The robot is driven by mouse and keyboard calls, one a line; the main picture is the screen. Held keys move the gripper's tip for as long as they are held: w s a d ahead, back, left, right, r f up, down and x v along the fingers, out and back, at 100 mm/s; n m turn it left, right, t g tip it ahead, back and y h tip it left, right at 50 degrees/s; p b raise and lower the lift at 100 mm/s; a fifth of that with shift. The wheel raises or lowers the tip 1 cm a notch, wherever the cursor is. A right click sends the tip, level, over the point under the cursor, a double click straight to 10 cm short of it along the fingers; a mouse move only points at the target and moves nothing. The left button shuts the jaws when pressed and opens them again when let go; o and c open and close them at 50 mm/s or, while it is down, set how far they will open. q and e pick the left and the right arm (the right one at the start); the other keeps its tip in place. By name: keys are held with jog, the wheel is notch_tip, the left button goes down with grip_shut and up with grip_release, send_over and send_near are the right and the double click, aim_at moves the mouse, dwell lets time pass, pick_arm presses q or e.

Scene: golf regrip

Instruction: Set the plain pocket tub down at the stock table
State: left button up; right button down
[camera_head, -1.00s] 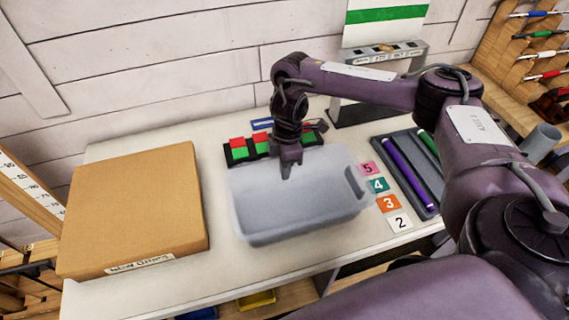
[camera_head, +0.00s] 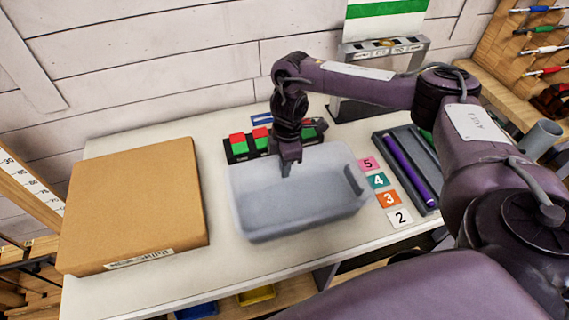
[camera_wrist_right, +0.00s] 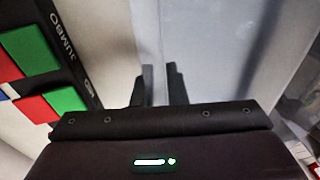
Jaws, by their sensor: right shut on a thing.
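The plain pocket tub (camera_head: 300,205) is a translucent grey, empty, open-topped bin at the middle of the white stock table (camera_head: 215,275). It looks upright, but I cannot tell whether its base touches the table top. My right gripper (camera_head: 287,168) points down at the tub's back wall and is shut on that wall. In the right wrist view the two fingers (camera_wrist_right: 155,88) stand on either side of the tub's wall (camera_wrist_right: 215,45). My left gripper is in no view.
A cardboard box (camera_head: 135,205) lies left of the tub. A black rack with red and green blocks (camera_head: 240,148) sits just behind it. Numbered cards (camera_head: 389,200) and a grey tray with a purple grip (camera_head: 408,168) are close on the right. Some bare table shows in front.

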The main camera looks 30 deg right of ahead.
jog(key=c, duration=1.4)
grip_release()
jog(key=shift+o, duration=0.2)
jog(key=shift+w+r, duration=0.1)
jog(key=shift+r, duration=0.25)
jog(key=r, duration=0.4)
jog(key=d+r+p, duration=0.1)
jog(key=r, duration=0.2)
jog(key=shift+w, duration=0.25)
